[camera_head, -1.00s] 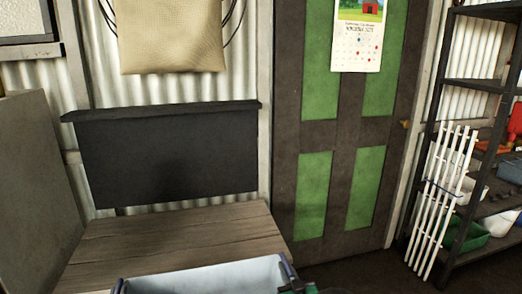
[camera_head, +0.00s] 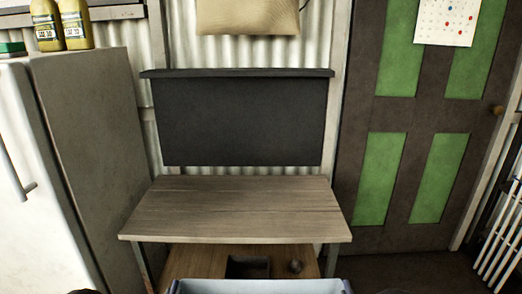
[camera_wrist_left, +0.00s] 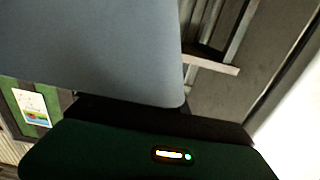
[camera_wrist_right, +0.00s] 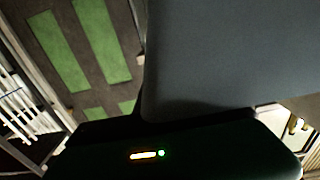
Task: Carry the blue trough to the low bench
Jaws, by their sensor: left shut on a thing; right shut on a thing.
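The blue trough (camera_head: 260,287) shows only as its far rim at the bottom edge of the head view; the rest is cut off. Its blue-grey wall fills much of the left wrist view (camera_wrist_left: 90,50) and the right wrist view (camera_wrist_right: 235,55). My left gripper (camera_wrist_left: 135,108) is shut on one end of the trough, and my right gripper (camera_wrist_right: 150,122) is shut on the other. The low bench (camera_head: 235,208) has a wooden plank top, bare, straight ahead beyond the trough. Its metal legs stand over a lower wooden shelf.
A dark box (camera_head: 248,267) and a small round thing (camera_head: 296,266) sit on the lower shelf. A white fridge (camera_head: 45,170) with yellow bottles (camera_head: 62,25) on top stands at left. A green-panelled door (camera_head: 415,130) is at right, with white rails (camera_head: 500,230) beyond it.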

